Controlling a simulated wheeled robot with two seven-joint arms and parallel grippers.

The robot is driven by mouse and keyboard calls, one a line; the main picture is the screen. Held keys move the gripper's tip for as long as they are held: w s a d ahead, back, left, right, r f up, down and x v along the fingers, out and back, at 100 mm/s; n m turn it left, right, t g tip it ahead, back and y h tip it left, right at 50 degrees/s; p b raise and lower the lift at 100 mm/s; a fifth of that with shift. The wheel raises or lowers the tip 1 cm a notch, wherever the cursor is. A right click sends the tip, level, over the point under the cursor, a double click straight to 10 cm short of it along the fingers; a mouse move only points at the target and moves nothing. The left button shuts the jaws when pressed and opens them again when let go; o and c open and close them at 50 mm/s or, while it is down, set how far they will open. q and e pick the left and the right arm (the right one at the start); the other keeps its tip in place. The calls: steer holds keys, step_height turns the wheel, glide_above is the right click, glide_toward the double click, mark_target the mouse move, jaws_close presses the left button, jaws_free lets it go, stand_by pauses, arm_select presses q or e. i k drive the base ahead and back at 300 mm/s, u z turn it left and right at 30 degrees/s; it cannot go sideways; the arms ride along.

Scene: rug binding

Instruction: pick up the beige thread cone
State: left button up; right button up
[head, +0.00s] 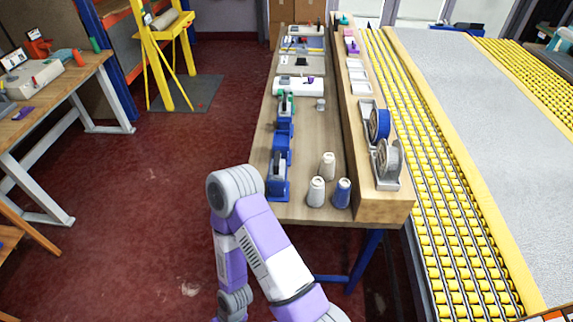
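Three thread cones stand upright in a group at the near end of the long wooden table. The back one (328,166) looks beige. A paler, whitish-grey cone (316,191) stands in front of it to the left, and a blue cone (342,193) in front to the right. The two pale cones are close in colour. One of my arms, purple and white, rises from the bottom edge and bends down left of the table's near end. It touches no cone. Neither gripper shows in the head view, so their state is hidden.
Blue tape dispensers (279,177) line the table's left side. A raised wooden shelf (385,207) with tape rolls runs along its right side, beside a yellow roller conveyor (455,220). Open red floor (140,220) lies left of the table. Another workbench (70,75) stands far left.

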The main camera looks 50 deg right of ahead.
mark_target(327, 170)
steer(key=u, duration=0.05)
steer(key=i, duration=1.8)
steer(key=z, duration=2.95)
